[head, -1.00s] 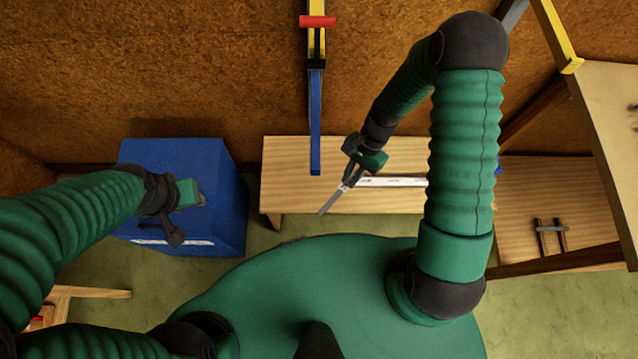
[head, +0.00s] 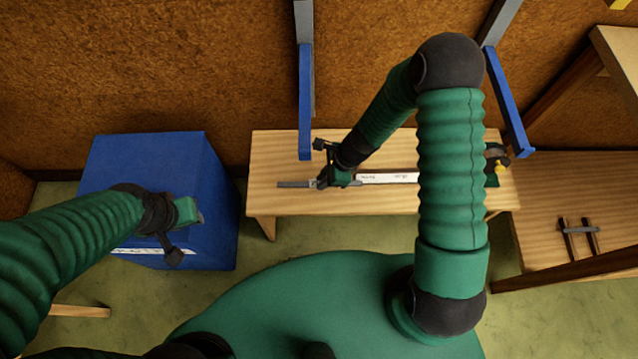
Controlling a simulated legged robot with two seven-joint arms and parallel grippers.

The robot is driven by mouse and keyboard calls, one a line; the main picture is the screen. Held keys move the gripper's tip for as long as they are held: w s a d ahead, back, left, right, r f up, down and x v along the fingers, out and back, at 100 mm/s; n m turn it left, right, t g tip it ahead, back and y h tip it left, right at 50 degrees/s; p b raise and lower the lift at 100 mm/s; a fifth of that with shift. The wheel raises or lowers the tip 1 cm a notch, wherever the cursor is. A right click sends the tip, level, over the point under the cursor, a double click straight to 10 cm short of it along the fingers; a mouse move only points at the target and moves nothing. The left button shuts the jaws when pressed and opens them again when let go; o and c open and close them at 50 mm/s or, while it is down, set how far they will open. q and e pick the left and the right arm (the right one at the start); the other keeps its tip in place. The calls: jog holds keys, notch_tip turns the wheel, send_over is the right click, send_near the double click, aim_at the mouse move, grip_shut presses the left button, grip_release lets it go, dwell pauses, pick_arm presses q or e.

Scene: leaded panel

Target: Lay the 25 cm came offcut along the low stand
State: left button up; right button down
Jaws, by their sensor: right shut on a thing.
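The came offcut (head: 292,184) is a thin grey strip at the left part of the low stand (head: 275,155), a pale wooden bench in the middle. It runs roughly parallel to the stand's long edge. A white strip with small writing (head: 388,178) lies along the stand, right of the gripper, partly behind my right arm. My left gripper (head: 195,214) is over the blue box; its jaws are unclear.
The blue box (head: 150,160) stands left of the stand. Blue bars (head: 305,100) and (head: 508,105) hang at the back. A green, black and yellow item (head: 495,165) is at the stand's right end. Another wooden table (head: 540,190) at right bears dark bars with a grey piece across (head: 578,230).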

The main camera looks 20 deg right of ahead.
jog(key=shift+w+a+f, duration=0.1)
jog(key=shift+w+a, duration=0.2)
jog(key=shift+a, duration=0.15)
jog(key=f+b, duration=0.1)
jog(key=f, duration=0.1)
jog(key=f+b, duration=0.1)
jog(key=shift+a+f, duration=0.2)
jog(key=shift+f, duration=0.15)
jog(key=shift+r, duration=0.2)
jog(key=shift+f, duration=0.1)
jog(key=c, duration=1.4)
grip_release()
jog(key=p+v, duration=0.5)
jog(key=v, duration=0.7)
jog(key=s+d+r+n+h, duration=0.1)
jog(key=s+r+n+h, duration=0.1)
jog(key=s+r+n, duration=0.2)
jog(key=s+d+r+n+t+h, duration=0.1)
jog(key=s+r+n, duration=0.3)
jog(key=r+n, duration=0.6)
jog(key=n+h, duration=0.1)
jog(key=n, duration=0.6)
jog(key=shift+d+r, duration=0.3)
jog(key=shift+d, duration=0.1)
